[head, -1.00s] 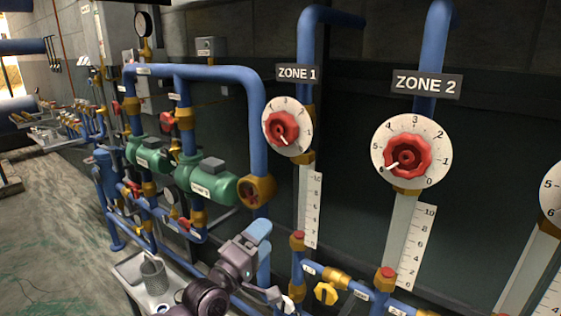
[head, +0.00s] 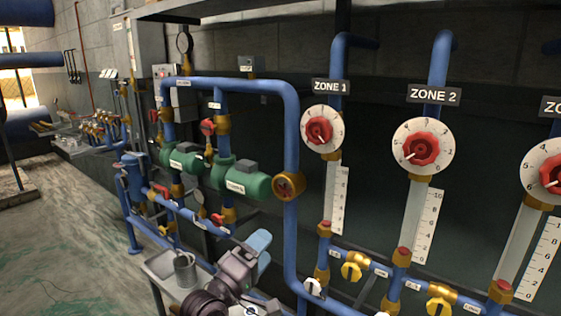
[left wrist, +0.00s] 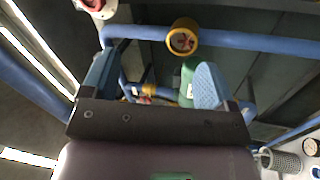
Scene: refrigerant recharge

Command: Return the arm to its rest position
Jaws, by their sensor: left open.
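My left arm comes in at the bottom of the head view. Its gripper (head: 259,251) has light blue finger pads and is in the air in front of the blue pipes, beside the vertical pipe below the green pumps. In the left wrist view the two fingers (left wrist: 152,84) stand wide apart with nothing held between them. Behind them show a blue pipe, a brass fitting (left wrist: 182,38) and part of a green pump (left wrist: 188,80). My right gripper is not in view.
Two green pumps (head: 240,181) and the blue pipe run (head: 291,130) stand close behind the arm. Zone dials (head: 422,147) line the wall at right. A grey side table (head: 160,264) with a metal cup (head: 185,271) is left of the gripper. Floor at left is open.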

